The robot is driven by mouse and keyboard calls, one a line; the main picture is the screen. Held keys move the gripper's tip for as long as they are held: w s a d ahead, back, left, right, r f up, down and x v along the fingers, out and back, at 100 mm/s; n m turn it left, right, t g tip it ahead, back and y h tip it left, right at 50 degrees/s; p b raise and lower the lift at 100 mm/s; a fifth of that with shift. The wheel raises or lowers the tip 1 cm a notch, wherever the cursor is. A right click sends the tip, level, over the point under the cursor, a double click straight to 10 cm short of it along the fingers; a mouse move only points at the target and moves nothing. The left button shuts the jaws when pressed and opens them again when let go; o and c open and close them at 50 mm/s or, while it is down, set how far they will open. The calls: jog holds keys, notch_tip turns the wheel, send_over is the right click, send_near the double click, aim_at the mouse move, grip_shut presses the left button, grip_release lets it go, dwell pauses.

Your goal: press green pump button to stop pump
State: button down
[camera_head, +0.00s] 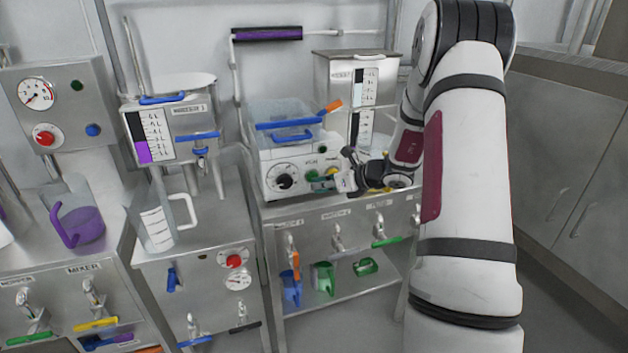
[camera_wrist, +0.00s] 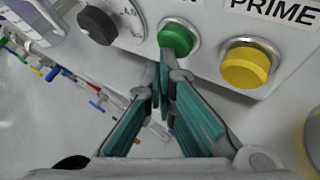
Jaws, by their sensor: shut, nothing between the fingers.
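The green pump button (camera_wrist: 176,40) sits on the front face of a white pump box, between a black knob (camera_wrist: 97,25) and a yellow button (camera_wrist: 245,66) under the label "PRIME". In the head view the pump box (camera_head: 268,172) stands on a steel bench, with the green button (camera_head: 311,175) just left of my fingertips. My gripper (camera_wrist: 163,72) is shut and empty, its tips just below the green button in the wrist view. I cannot tell whether they touch it. My gripper (camera_head: 328,182) reaches in from the right in the head view.
A clear container with blue handles (camera_head: 290,124) sits on top of the pump box. A gauge panel (camera_head: 60,105), a clear jug (camera_head: 158,225) and a purple-filled jug (camera_head: 82,225) stand to the left. Taps line the bench front below my gripper.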

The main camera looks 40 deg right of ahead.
jog(key=shift+w, duration=0.15)
dwell(0.4)
jog(key=shift+w+d+r, duration=0.1)
jog(key=shift+w+r, duration=0.05)
jog(key=shift+w, duration=0.2)
jog(key=shift+s+a+r, duration=0.1)
jog(key=shift+a+r, duration=0.05)
jog(key=shift+a, duration=0.1)
dwell(0.4)
jog(key=s+a, duration=0.1)
jog(key=s, duration=0.5)
jog(key=shift+a+f, duration=0.2)
jog(key=shift+f, duration=0.05)
dwell(0.4)
